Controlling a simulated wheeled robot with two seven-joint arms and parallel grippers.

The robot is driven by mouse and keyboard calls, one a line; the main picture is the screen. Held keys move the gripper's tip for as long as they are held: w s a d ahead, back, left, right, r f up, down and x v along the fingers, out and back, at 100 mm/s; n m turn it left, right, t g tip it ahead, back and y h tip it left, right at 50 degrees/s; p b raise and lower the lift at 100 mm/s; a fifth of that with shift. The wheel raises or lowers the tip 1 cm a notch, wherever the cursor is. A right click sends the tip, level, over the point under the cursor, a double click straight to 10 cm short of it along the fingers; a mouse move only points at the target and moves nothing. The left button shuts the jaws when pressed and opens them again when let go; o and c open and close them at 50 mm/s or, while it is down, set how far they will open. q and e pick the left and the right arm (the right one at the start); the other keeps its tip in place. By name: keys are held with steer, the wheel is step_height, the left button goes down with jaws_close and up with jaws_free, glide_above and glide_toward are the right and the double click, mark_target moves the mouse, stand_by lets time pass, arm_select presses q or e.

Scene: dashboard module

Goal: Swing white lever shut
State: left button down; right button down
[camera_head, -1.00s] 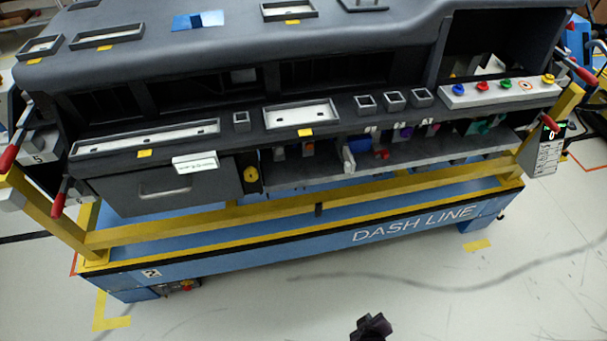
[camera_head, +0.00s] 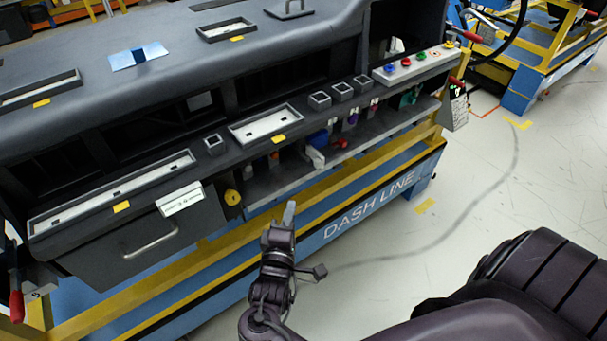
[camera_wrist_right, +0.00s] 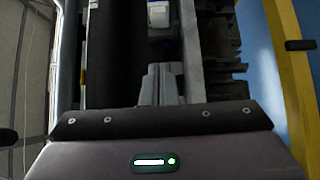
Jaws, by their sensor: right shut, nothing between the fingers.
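The white lever (camera_head: 315,156) is a small upright white piece on the grey shelf under the dashboard, beside a blue part (camera_head: 318,138). A white block at the top of the right wrist view (camera_wrist_right: 158,14) may be the same lever. My right gripper (camera_head: 290,213) is shut and empty, in front of the shelf and to the lower left of the lever, apart from it in the head view. Its grey fingers (camera_wrist_right: 161,84) also show in the right wrist view, below the white block. My left gripper is not in view.
The yellow rail (camera_head: 372,160) runs below the shelf. The floor (camera_head: 465,205) at right is mostly clear.

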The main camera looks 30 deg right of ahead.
steer(key=p, duration=0.1)
glide_toward(313, 157)
steer(key=w+a, duration=0.2)
steer(key=d, duration=0.2)
steer(key=d+p, duration=0.1)
steer(key=shift+w+d+r, duration=0.25)
steer(key=shift+w+d, duration=0.05)
steer(key=shift+w, duration=0.05)
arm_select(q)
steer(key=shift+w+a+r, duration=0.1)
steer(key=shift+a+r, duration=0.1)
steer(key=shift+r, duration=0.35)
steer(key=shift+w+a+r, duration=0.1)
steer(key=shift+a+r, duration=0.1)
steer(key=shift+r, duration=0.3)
arm_select(e)
steer(key=shift+d+f, duration=0.1)
steer(key=shift+d, duration=0.4)
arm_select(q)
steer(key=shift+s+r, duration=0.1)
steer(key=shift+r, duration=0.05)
